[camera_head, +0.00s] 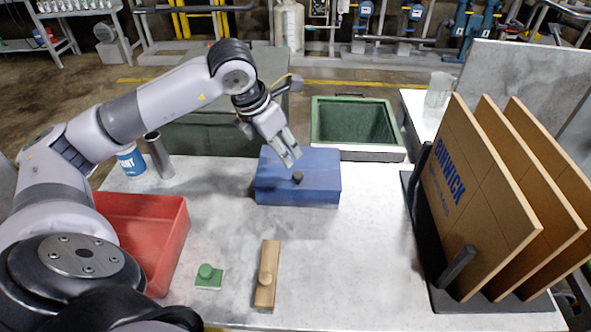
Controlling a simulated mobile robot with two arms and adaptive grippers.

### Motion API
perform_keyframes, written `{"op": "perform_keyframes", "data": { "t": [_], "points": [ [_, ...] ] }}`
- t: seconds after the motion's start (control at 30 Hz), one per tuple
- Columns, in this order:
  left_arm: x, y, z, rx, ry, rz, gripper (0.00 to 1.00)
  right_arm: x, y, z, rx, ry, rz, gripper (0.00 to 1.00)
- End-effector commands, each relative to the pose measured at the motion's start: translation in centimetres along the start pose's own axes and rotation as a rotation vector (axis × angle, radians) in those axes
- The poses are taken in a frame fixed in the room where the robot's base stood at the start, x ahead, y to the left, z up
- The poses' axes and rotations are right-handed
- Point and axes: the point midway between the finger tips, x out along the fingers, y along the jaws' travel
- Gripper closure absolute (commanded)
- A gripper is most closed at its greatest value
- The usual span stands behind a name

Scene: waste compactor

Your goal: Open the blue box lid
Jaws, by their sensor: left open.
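The blue box (298,192) stands on the grey table, a little above the middle of the view. Its lid (318,164) lies flat on top and looks closed, with a dark round knob (298,178) near the front. My left gripper (291,158) reaches in from the left and points down over the lid, just behind the knob. Its fingers are open and hold nothing. Whether the fingertips touch the lid I cannot tell. My right gripper does not show.
A red tray (176,238) lies at left, with a paint can (131,162) and a metal cylinder (158,156) behind it. A green block (208,277) and a wooden handle piece (267,275) lie in front. Cardboard sheets (470,185) stand in a black rack at right. A green bin (355,122) is behind.

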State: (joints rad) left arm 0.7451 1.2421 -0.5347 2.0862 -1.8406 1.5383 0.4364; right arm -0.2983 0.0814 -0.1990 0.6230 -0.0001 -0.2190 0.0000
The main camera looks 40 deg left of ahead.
Motion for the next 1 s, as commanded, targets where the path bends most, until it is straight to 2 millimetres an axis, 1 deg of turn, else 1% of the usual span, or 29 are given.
{"op": "perform_keyframes", "data": {
  "t": [0.03, 0.1, 0.3, 0.4, 0.5, 0.6, 0.7, 0.97, 1.0],
  "points": [
    [1.1, 0.0, 0.0, -0.002, 0.005, -0.003, 0.57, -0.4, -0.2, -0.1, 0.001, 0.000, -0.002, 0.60],
    [2.6, -0.1, -0.1, -0.001, 0.005, -0.003, 0.57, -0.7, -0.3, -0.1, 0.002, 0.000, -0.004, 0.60],
    [6.8, -0.1, 0.0, -0.003, 0.004, -0.003, 0.57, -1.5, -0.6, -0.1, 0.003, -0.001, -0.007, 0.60],
    [8.6, 0.0, 0.0, -0.001, 0.003, -0.001, 0.57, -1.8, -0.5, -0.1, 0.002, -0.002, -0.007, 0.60],
    [9.9, 0.0, 0.1, -0.003, 0.001, -0.001, 0.57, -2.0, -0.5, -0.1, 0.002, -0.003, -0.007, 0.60],
    [10.7, 0.0, 0.1, -0.002, 0.000, -0.002, 0.57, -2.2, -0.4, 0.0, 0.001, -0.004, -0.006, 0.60],
    [11.2, 0.0, 0.1, -0.001, -0.001, 0.000, 0.57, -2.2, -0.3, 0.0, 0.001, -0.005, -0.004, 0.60],
    [11.3, 0.0, 0.0, -0.001, -0.001, 0.001, 0.57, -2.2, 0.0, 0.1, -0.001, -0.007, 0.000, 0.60],
    [11.3, 0.0, 0.0, -0.001, -0.001, 0.001, 0.60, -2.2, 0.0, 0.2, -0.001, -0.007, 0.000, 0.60]
  ]
}}
